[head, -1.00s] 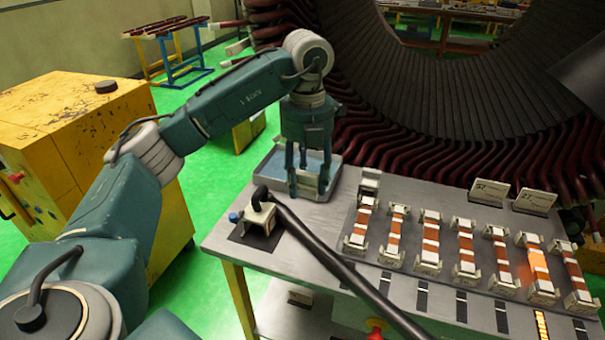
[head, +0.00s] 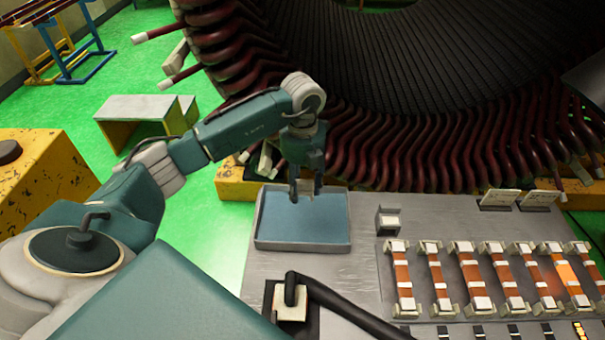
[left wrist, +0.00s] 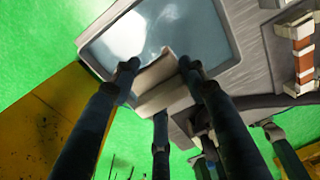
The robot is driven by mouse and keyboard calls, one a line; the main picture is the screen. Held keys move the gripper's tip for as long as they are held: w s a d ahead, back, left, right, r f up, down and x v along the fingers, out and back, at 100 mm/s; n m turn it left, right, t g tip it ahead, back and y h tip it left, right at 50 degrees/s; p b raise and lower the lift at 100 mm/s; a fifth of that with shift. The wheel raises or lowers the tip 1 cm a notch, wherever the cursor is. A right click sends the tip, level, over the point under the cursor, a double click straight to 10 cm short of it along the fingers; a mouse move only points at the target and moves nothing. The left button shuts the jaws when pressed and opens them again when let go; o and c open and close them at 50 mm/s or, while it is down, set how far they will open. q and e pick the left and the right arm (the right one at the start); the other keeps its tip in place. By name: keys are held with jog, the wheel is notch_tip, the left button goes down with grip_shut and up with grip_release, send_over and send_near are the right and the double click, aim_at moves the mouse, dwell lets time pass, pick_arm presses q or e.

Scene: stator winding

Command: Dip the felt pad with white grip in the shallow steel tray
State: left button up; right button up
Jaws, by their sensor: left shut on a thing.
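The shallow steel tray (head: 302,247) sits at the table's back left corner, with a flat blue-grey surface inside. It also shows in the left wrist view (left wrist: 229,35), with bright reflections. My left gripper (head: 307,192) points down over the tray's back part. It is shut on the pale felt pad with white grip, seen between the fingers in the left wrist view (left wrist: 160,88). In the head view the pad is mostly hidden by the fingers. I cannot tell whether the pad touches the surface in the tray.
A rack of copper-and-white bars (head: 467,274) lies to the right, beside a small holder (head: 388,219). The large stator (head: 400,140) rises close behind the table.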

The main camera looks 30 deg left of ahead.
pick_arm(q)
jog(key=shift+d+f, duration=0.2)
jog(key=shift+d, duration=0.15)
jog(key=shift+s+d+f+b, duration=0.1)
jog(key=shift+d+f+b, duration=0.1)
jog(key=shift+f+b, duration=0.9)
notch_tip(320, 180, down, 7)
jog(key=b, duration=0.4)
jog(key=shift+a+b, duration=0.15)
jog(key=shift+b, duration=0.15)
jog(key=shift+f+b, duration=0.4)
jog(key=shift+f, duration=0.4)
pick_arm(e)
notch_tip(320, 180, down, 8)
jog(key=d, duration=0.1)
jog(key=shift+s+d+r, duration=0.15)
jog(key=shift+s+d, duration=0.1)
jog(key=shift+d, duration=0.05)
jog(key=shift+a, duration=0.45)
jog(key=shift+d+r, duration=0.1)
jog(key=shift+d, duration=0.15)
